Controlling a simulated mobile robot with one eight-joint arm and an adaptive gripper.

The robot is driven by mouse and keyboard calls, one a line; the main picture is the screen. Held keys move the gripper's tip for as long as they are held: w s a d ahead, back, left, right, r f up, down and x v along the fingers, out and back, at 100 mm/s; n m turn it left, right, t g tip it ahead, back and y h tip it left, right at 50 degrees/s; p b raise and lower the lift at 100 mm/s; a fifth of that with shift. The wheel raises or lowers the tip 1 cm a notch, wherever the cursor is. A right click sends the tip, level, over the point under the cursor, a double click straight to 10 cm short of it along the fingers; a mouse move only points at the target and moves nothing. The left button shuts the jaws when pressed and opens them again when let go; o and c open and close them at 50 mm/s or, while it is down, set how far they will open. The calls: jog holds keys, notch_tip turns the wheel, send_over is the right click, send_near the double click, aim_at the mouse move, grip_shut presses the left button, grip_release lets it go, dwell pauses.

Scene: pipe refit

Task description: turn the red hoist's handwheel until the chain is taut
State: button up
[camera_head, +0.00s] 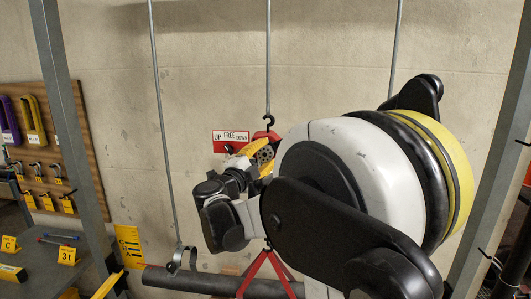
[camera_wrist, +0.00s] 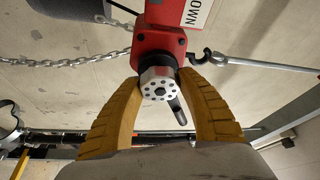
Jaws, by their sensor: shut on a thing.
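The red hoist (camera_wrist: 160,45) shows at the top middle of the wrist view. Its handwheel (camera_wrist: 158,82), a silver hub with holes in its face and a black crank handle, faces my wrist camera. My gripper (camera_wrist: 161,78) has its two yellow ribbed fingers on either side of the handwheel and is shut on it. A steel chain (camera_wrist: 68,63) runs from the left side to the hoist and looks slightly slack. In the head view my gripper (camera_head: 262,156) is at the hoist (camera_head: 268,134), under a hook; my arm hides much of both.
A red-and-white UP/FREE/DOWN label (camera_head: 230,137) is beside the hoist. Steel rods hang left and right. A dark pipe (camera_head: 205,283) lies below, with a red sling (camera_head: 262,262) over it. A tool board (camera_head: 40,150) and bench (camera_head: 45,255) stand at left.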

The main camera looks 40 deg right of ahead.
jog(key=shift+m, duration=0.3)
jog(key=o, duration=1.2)
jog(key=shift+c, duration=0.2)
jog(key=v, duration=1.2)
jog(key=shift+r, duration=0.15)
